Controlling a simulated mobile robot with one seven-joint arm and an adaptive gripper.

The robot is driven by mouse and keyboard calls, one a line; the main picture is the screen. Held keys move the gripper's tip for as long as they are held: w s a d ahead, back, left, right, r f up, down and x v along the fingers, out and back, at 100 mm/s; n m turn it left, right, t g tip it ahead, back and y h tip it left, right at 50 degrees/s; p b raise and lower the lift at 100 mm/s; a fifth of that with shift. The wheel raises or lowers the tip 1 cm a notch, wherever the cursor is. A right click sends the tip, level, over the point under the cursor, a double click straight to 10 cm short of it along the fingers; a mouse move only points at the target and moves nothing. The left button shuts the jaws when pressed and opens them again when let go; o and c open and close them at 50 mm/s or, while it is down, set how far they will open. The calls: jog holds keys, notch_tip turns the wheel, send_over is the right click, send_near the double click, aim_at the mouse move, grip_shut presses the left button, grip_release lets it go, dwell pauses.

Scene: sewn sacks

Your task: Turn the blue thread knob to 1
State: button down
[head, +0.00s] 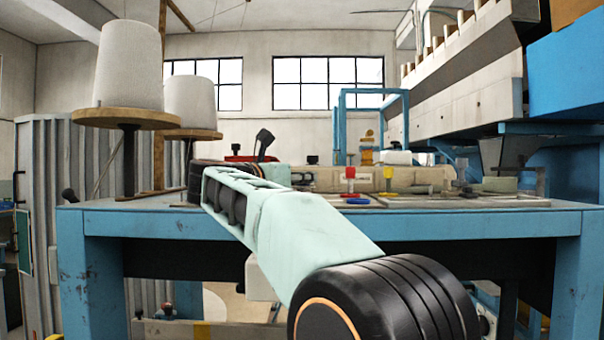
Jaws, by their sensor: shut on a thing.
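A small blue rounded piece (357,201), which looks like the blue thread knob, sits low near the front of the table (480,222). It is too small for any number or pointer to be read. My arm crosses from the bottom right up to the left of the table. I cannot make out my gripper's fingers, or what they hold, in the head view.
A red knob-like part (350,172) and a yellow one (388,172) stand near a long beige body (415,178). Large thread cones (128,65) stand at the left. A blue frame (375,92) rises behind. A black lever (263,138) stands left of centre.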

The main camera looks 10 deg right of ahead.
jog(key=shift+d, duration=0.1)
dwell(0.3)
jog(key=c, duration=1.8)
grip_release()
jog(key=v, duration=1.2)
jog(key=shift+w, duration=0.1)
